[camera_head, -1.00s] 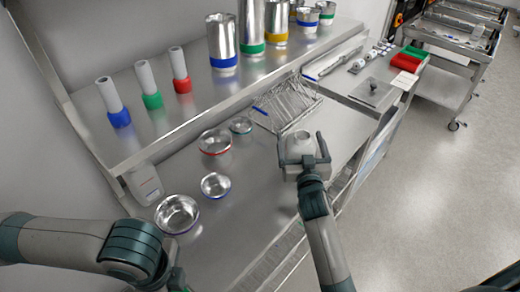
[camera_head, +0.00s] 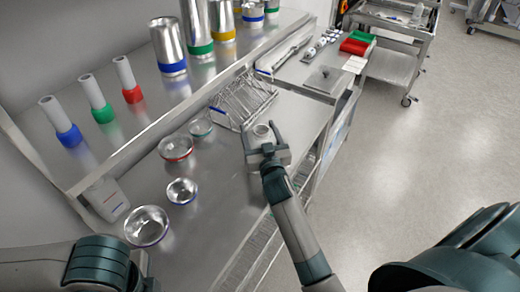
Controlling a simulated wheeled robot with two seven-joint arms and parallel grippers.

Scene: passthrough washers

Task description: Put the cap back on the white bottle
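My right gripper (camera_head: 262,140) is over the steel counter near its right edge. Its two fingers stand apart, one on each side of a small white round-topped object (camera_head: 262,131). I cannot tell whether they press on it, or whether it is the bottle or its cap. A white bottle-like container (camera_head: 106,199) stands under the shelf at the left; its top is partly hidden by the shelf edge. My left arm shows at the lower left, but its gripper is not in view.
Metal bowls (camera_head: 147,226) stand on the counter at the left. A wire rack (camera_head: 243,98) lies just behind my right gripper. The shelf (camera_head: 115,135) carries colour-banded tubes and canisters. Open floor lies to the right.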

